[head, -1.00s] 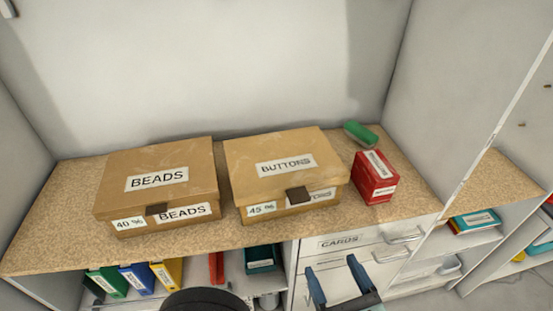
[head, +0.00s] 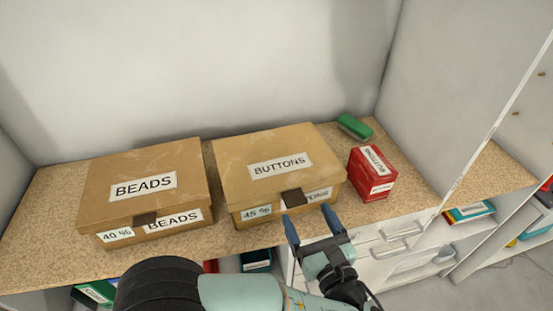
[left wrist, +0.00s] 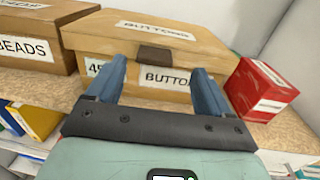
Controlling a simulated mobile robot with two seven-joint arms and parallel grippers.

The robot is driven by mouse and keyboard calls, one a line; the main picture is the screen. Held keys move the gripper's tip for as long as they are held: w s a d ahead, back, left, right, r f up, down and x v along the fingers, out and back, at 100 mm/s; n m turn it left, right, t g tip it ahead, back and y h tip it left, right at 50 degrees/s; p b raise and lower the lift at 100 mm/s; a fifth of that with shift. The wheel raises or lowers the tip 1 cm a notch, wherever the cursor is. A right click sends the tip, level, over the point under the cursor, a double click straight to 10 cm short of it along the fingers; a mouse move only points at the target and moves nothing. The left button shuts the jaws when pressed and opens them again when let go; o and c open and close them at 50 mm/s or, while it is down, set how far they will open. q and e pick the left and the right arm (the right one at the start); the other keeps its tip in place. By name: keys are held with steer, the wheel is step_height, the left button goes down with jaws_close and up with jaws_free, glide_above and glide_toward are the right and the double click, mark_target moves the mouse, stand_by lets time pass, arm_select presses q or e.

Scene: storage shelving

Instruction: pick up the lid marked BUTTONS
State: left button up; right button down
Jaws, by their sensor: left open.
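The lid marked BUTTONS (head: 262,153) sits closed on its tan cardboard box (head: 253,211), with a dark brown tab (head: 294,198) at its front edge. In the left wrist view the lid (left wrist: 110,29) and its tab (left wrist: 154,55) are straight ahead, beyond the fingers. My left gripper (head: 311,223) is open and empty, just in front of the box's front right part and apart from the tab. Its two blue fingers (left wrist: 160,85) frame the box's front label in the left wrist view. My right gripper is not in view.
A tan BEADS box (head: 143,185) stands to the left on the same speckled shelf (head: 60,215). A red box (head: 371,174) and a green object (head: 354,126) are to the right. Drawers (head: 395,243) and binders lie below the shelf edge.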

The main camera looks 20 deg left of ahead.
mark_target(298, 205)
arm_select(q)
steer(key=x, duration=0.4)
steer(key=shift+s+a+f, duration=0.1)
steer(key=shift+s+a, duration=0.15)
steer(key=shift+a, duration=0.05)
steer(key=shift+w+a, duration=0.25)
steer(key=shift+w, duration=0.15)
steer(key=c, duration=1.2)
steer(key=shift+o, duration=0.2)
